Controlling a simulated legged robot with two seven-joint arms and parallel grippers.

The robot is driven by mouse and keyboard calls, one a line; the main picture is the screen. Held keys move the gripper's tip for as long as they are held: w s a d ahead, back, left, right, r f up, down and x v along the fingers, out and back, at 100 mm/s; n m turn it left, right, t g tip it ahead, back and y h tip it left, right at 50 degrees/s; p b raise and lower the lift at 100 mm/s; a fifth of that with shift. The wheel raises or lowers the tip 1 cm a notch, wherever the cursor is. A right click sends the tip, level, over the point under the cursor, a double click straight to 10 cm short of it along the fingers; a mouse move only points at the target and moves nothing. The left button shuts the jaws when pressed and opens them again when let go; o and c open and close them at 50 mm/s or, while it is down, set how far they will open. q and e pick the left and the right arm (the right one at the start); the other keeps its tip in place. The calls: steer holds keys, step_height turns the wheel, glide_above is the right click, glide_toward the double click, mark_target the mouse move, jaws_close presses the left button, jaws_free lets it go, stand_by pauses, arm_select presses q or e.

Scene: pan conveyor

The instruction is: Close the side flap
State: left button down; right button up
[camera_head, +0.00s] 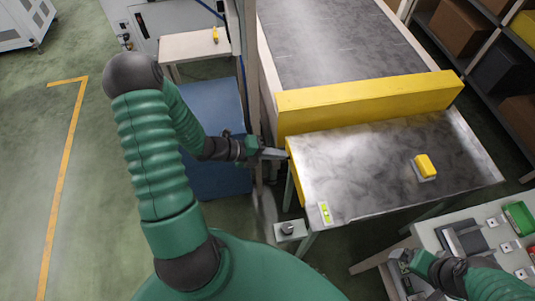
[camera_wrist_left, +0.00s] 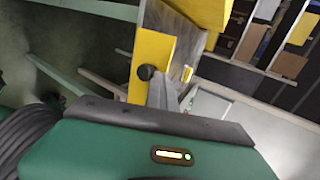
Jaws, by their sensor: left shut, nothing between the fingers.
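The yellow side flap (camera_head: 296,178) shows as a narrow strip hanging at the left edge of the metal table (camera_head: 350,170). In the left wrist view the flap (camera_wrist_left: 150,50) is a yellow panel with a dark round knob (camera_wrist_left: 147,72) on it. My left gripper (camera_head: 282,154) is shut and empty, with its tips beside the flap's upper end. In the left wrist view its fingers (camera_wrist_left: 163,92) point at the panel close to the knob; I cannot tell whether they touch. My right gripper (camera_head: 402,262) is at the lower right, its jaws unclear.
A long yellow barrier (camera_head: 370,100) stands across the table's back edge, before the grey conveyor (camera_head: 335,38). A yellow-topped button box (camera_head: 425,167) sits on the table. A vertical post (camera_head: 247,70) rises behind my left gripper. A blue box (camera_head: 215,130) stands to its left.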

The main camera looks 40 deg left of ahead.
arm_select(q)
steer(key=shift+d, duration=0.55)
steer(key=shift+f, duration=0.1)
steer(key=shift+w+f, duration=0.15)
steer(key=shift+w, duration=0.15)
steer(key=shift+w+d+r+p, duration=0.25)
steer(key=shift+w+r+p, duration=0.15)
steer(key=shift+p, duration=0.55)
steer(key=shift+s+a+f, duration=0.1)
arm_select(e)
steer(key=shift+v, duration=0.8)
